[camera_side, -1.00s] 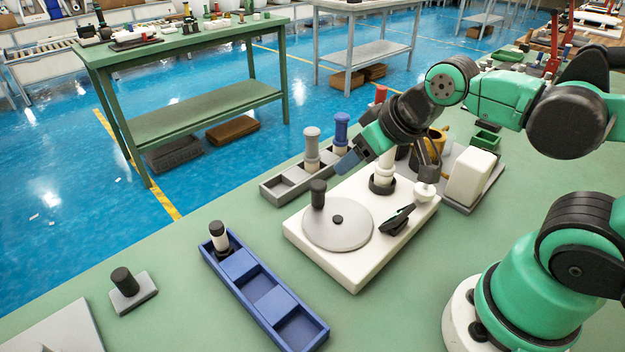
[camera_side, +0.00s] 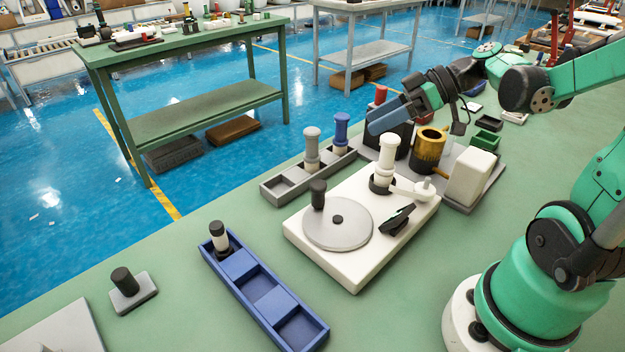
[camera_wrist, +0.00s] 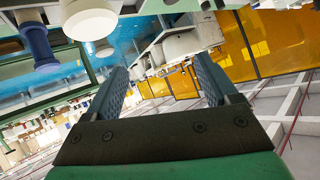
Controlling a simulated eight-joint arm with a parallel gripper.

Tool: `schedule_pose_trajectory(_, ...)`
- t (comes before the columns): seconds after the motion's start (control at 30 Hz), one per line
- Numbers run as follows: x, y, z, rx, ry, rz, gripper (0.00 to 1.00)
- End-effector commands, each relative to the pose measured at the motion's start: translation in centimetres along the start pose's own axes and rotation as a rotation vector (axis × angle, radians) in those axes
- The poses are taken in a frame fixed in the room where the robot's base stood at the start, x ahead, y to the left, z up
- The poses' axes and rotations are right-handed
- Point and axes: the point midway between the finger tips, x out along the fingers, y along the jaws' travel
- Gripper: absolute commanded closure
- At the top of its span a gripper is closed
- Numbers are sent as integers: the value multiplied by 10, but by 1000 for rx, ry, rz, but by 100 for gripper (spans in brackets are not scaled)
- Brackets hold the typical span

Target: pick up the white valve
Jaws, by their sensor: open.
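A white valve (camera_side: 387,155), an upright white cylinder, stands in a black collar on the white machine base (camera_side: 345,268). A white round-ended part (camera_wrist: 90,20) shows at the upper left there, outside the fingers.
A grey tray (camera_side: 280,187) with a grey cylinder (camera_side: 311,148) and a blue cylinder (camera_side: 341,132) stands behind the machine. A gold mug (camera_side: 428,150) and a white block (camera_side: 471,177) stand at the right.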

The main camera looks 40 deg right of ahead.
Motion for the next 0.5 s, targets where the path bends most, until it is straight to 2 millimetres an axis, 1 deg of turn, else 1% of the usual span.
schedule_pose_trajectory(0.03, -14, 10, -1, -64, 79, -5, 20)
schedule_pose_trajectory(0.1, -27, 15, -4, -159, 169, -13, 20)
schedule_pose_trajectory(0.2, -39, 19, -4, -248, 245, -12, 20)
schedule_pose_trajectory(0.3, -40, 21, 0, -280, 270, -10, 20)
schedule_pose_trajectory(0.5, -28, 26, 17, -281, 269, -11, 20)
